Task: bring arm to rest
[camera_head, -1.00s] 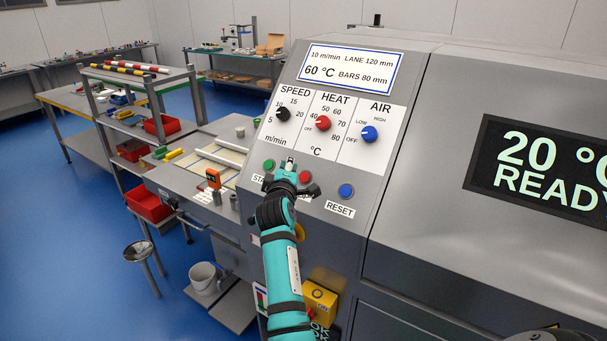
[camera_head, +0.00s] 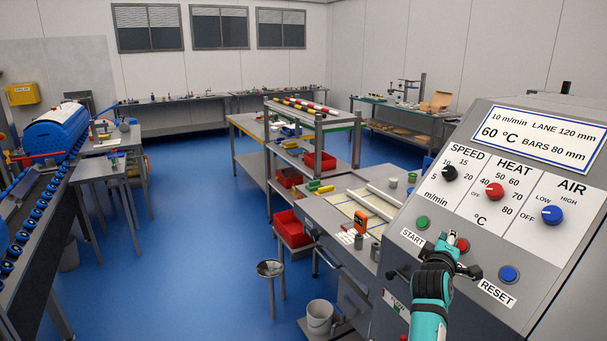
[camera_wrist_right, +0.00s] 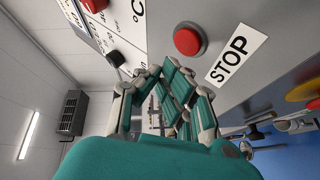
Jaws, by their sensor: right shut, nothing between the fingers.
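My right gripper (camera_head: 450,240) is in front of the machine's sloped control panel (camera_head: 440,212), between the green START button (camera_head: 422,222) and the blue RESET button (camera_head: 508,274). It is shut and empty. It partly covers the red STOP button (camera_head: 462,245) and its label in the head view. In the right wrist view the gripper's fingers (camera_wrist_right: 165,75) are close together, with the red STOP button (camera_wrist_right: 188,40) beside them and apart from them in the picture. The exact gap to the panel cannot be told. My left gripper is not in view.
Above the buttons are the black SPEED knob (camera_head: 449,173), red HEAT knob (camera_head: 494,191) and blue AIR knob (camera_head: 552,215). A bench and shelf with red bins (camera_head: 292,228) stand left of the panel.

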